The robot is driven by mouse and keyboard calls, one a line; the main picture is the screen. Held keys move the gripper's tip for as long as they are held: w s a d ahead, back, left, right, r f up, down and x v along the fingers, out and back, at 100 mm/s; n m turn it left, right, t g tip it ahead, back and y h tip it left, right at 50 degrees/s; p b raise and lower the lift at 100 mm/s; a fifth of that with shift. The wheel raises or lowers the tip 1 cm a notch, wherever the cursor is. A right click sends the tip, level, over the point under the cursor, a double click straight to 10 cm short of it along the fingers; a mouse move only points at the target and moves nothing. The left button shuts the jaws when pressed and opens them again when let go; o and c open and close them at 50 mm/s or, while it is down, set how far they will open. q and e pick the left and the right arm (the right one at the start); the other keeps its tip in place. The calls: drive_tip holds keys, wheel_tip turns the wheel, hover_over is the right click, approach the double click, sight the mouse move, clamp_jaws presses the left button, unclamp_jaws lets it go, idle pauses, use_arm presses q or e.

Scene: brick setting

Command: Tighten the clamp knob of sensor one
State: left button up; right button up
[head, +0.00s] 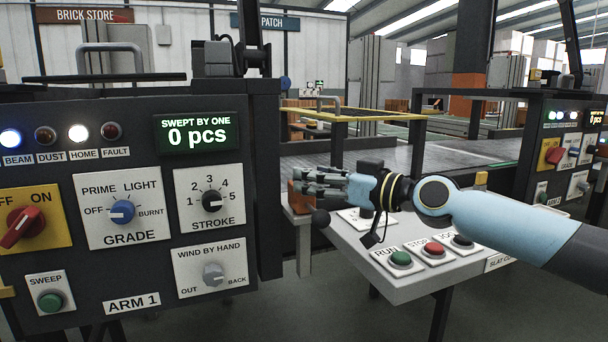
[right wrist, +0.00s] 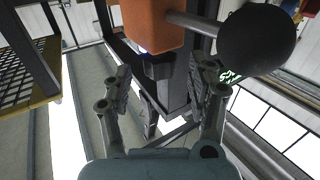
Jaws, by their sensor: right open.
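An orange block (right wrist: 155,28), which looks like the sensor, shows at the top of the right wrist view. A rod runs from it to a round black knob (right wrist: 258,40), likely the clamp knob. My left gripper is out of view.
The ARM 1 panel (head: 130,263) with switches and dials stands close at the left. A sloped panel (head: 466,262) with RUN and STOP buttons lies below my right arm. The conveyor (head: 450,155) runs behind, and another control panel (head: 565,150) stands right.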

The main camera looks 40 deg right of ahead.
drive_tip(key=shift+x, duration=1.2)
drive_tip(key=shift+w+a, duration=0.15)
drive_tip(key=shift+w, duration=0.2)
